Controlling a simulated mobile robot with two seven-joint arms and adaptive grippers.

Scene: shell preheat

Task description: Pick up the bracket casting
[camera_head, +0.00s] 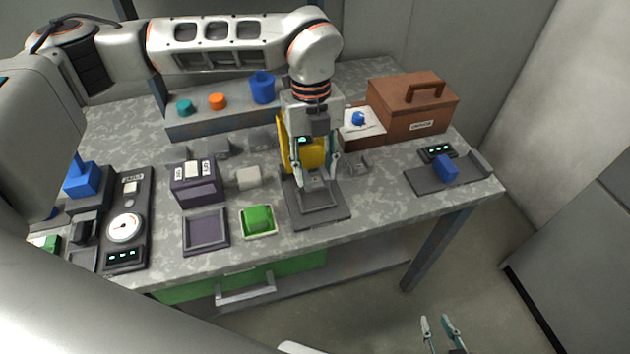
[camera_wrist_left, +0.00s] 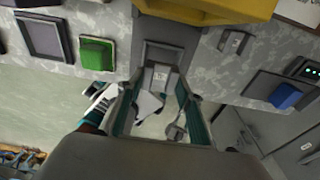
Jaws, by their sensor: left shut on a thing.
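My left gripper (camera_head: 318,172) points down over a dark press-like stand (camera_head: 318,214) near the table's front middle. It is shut on a small grey piece with a pale label, seemingly the bracket casting (camera_head: 318,181). In the left wrist view the grey piece (camera_wrist_left: 159,77) shows between the fingers (camera_wrist_left: 158,108). Whether it touches the stand I cannot tell. My right gripper (camera_head: 437,322) is low at the bottom of the head view, off the table, with its fingers apart and nothing between them.
A yellow thing (camera_head: 290,150) stands just behind the left gripper. A green block (camera_head: 257,218) in a tray and a dark box (camera_head: 196,182) lie left. A brown case (camera_head: 405,105) stands back right.

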